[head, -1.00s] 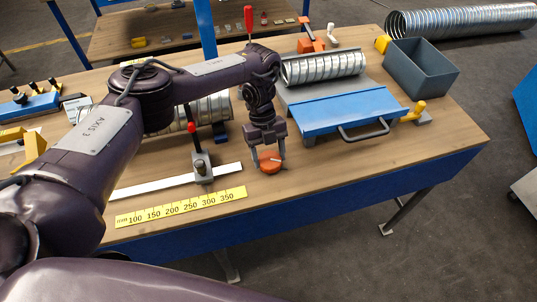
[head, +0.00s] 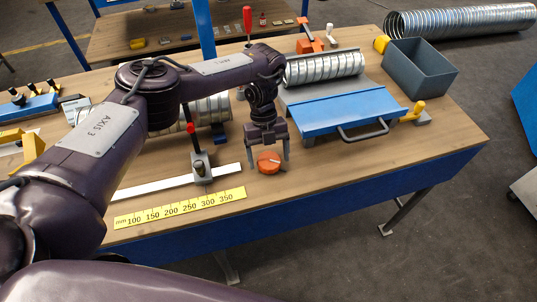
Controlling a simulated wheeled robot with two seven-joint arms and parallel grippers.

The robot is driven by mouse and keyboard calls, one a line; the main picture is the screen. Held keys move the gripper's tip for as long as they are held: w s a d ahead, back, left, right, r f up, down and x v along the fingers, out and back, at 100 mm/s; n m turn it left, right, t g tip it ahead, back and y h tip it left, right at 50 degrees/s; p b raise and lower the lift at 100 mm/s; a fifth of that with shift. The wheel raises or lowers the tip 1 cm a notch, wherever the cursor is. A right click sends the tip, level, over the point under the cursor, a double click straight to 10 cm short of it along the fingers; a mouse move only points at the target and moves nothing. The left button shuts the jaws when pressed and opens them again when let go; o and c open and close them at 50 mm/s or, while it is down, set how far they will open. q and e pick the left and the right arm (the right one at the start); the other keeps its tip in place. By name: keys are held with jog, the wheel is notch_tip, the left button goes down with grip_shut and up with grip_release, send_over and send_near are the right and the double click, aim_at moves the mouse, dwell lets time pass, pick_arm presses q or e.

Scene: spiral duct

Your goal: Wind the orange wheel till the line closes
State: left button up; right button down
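The orange wheel (head: 268,163) lies on the wooden bench top near its front edge, with a pale line or pointer on its top. My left gripper (head: 270,155) is over the wheel, fingers pointing down. Its fingers are spread, one at each side of the wheel, and a small gap shows between the right finger and the wheel. Whether a fingertip touches the wheel I cannot tell. My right gripper is not in view.
A blue plate with a dark handle (head: 350,108) and a spiral duct piece (head: 325,67) are right of the wheel. A red-handled clamp (head: 198,160), white strip (head: 170,184) and yellow ruler (head: 180,207) lie left. A grey bin (head: 420,70) stands at back right.

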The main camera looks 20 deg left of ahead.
pick_arm(q)
jog(key=b+v, duration=0.1)
jog(key=v, duration=0.6)
jog(key=shift+w+r, duration=0.2)
jog(key=shift+r, duration=0.15)
jog(key=shift+a, duration=0.1)
